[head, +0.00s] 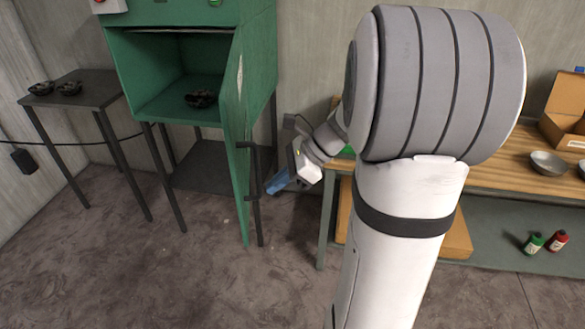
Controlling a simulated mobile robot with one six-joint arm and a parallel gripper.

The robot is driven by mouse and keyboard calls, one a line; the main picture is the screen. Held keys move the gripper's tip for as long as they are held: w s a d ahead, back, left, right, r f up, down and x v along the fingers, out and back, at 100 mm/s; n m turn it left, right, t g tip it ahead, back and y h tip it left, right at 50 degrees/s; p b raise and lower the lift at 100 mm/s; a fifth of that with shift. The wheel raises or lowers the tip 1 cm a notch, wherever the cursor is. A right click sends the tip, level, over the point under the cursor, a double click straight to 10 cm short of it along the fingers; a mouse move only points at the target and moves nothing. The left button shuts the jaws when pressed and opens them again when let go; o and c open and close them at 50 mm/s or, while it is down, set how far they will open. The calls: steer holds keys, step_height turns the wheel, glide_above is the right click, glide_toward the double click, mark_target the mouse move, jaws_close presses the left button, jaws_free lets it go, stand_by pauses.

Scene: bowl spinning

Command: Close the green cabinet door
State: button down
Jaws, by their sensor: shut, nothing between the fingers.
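The green cabinet (258,75) stands on dark legs at the left, its front open. Its green door (236,120) is swung outward and seen nearly edge-on, hinged at the right side of the opening. A black handle (253,170) is on the door's right-hand face. My gripper (277,183) with bluish fingers is shut and empty, just right of the handle. Whether it touches the handle or door I cannot tell. A dark object (200,98) lies inside the cabinet. My arm covers much of the middle right.
A small dark table (90,92) with dark items stands left of the cabinet. A wooden workbench (500,178) at the right holds a bowl (547,162) and a cardboard box (568,110). Green (534,243) and red (558,241) bottles sit below. The floor before the cabinet is clear.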

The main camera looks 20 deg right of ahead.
mark_target(242, 198)
steer(key=shift+w+a+f+p, duration=0.1)
steer(key=shift+w+a+f, duration=0.15)
steer(key=shift+a, duration=0.55)
steer(key=shift+w+a+f+p, duration=0.15)
steer(key=shift+w+a, duration=0.15)
steer(key=shift+a, duration=0.55)
steer(key=shift+w+a+f+p, duration=0.1)
steer(key=shift+w+a+f, duration=0.15)
steer(key=shift+a, duration=0.55)
